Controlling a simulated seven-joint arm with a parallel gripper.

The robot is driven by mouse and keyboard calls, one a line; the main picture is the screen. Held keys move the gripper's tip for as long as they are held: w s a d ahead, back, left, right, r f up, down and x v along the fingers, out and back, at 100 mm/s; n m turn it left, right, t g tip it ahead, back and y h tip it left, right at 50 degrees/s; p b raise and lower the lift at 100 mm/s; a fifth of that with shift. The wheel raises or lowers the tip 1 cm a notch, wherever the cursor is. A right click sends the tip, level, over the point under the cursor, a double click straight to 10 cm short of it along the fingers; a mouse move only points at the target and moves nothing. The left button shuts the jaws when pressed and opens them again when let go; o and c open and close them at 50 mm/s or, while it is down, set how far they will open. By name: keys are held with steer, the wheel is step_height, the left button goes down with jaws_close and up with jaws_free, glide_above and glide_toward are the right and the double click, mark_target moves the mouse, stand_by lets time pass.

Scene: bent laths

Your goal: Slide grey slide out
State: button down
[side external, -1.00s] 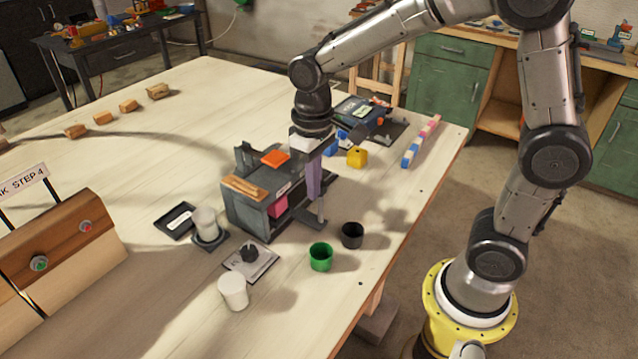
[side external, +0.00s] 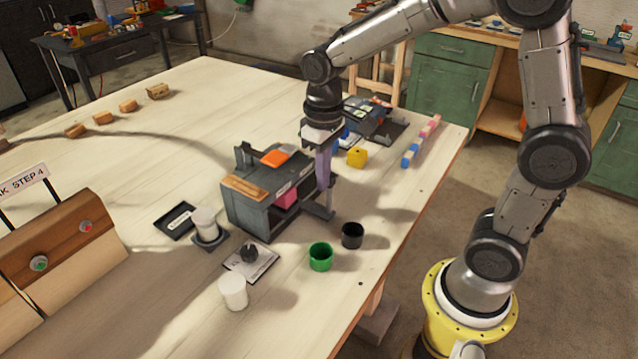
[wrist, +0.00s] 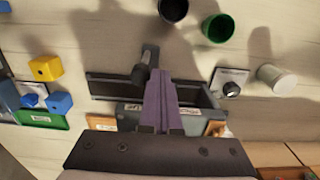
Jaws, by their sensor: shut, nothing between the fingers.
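The grey slide (side external: 318,211) is a flat dark grey piece with an upright post, at the right front of a grey box (side external: 248,216). In the wrist view a dark post (wrist: 144,66) stands next to my fingertips. My gripper (side external: 324,184) has purple fingers, shut with nothing between them, pointing down beside the post. In the wrist view my gripper (wrist: 160,82) reaches over the box's open trough. I cannot tell whether the fingers touch the post. A pink block (side external: 287,198) shows inside the box front, partly hidden.
A green cup (side external: 320,257) and a black cup (side external: 352,235) stand in front, near the table edge. A black knob on a plate (side external: 250,255) and white cylinders (side external: 233,292) are at front left. A yellow block (side external: 357,157) is behind right.

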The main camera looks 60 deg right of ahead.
steer(key=d, duration=1.2)
steer(key=shift+d, duration=0.15)
stand_by(2.7)
step_height(320, 180, up, 6)
steer(key=a, duration=0.1)
stand_by(1.1)
steer(key=shift+a, duration=0.1)
